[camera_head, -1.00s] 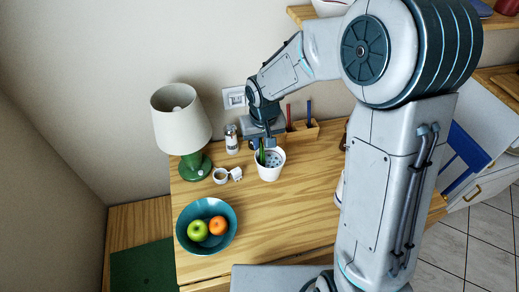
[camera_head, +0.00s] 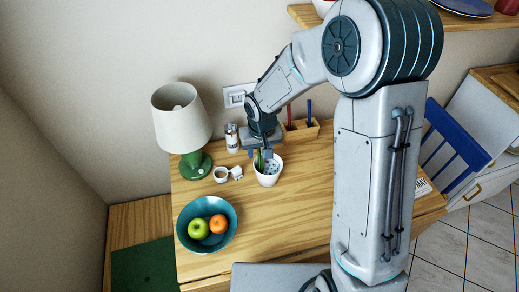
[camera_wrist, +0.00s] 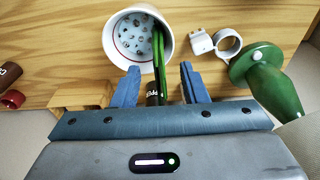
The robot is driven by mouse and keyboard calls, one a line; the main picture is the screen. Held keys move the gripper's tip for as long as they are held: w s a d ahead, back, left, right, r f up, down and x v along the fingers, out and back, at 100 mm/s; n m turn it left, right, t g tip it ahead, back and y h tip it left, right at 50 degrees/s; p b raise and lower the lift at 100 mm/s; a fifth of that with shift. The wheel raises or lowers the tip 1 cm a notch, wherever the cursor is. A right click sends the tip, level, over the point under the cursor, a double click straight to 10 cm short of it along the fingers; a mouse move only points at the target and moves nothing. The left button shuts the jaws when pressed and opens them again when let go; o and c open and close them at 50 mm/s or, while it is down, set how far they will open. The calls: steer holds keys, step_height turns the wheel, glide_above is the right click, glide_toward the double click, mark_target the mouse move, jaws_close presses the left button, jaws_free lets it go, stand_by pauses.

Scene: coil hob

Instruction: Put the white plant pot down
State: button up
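The white plant pot (camera_head: 267,177), with green stems and a speckled inside, appears upright on or just above the wooden table (camera_head: 290,215); I cannot tell if its base touches. In the wrist view the pot (camera_wrist: 118,50) is seen from above, its rim just beyond my fingertips. The left fingertip overlaps the rim in the picture; contact is unclear. In the head view my gripper (camera_head: 263,155) is right above the pot's back edge.
A shaker (camera_head: 232,138) and a wooden pen holder (camera_head: 299,131) are behind. A teal fruit bowl (camera_head: 230,240) is front left. The table's middle is clear.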

steer(key=r, duration=0.4)
steer(key=s+r, duration=0.1)
steer(key=r, duration=0.7)
steer(key=shift+s+d+r, duration=0.15)
steer(key=shift+s+d, duration=0.1)
steer(key=shift+s, duration=0.15)
steer(key=s+d+r+m+t, duration=0.1)
steer(key=s+d+r+m, duration=0.2)
steer(key=s+d, duration=1.2)
step_height(320, 180, up, 2)
steer(key=shift+s+d+r, duration=0.2)
steer(key=shift+s+d, duration=0.15)
steer(key=shift+s, duration=0.85)
steer(key=shift+a, duration=0.15)
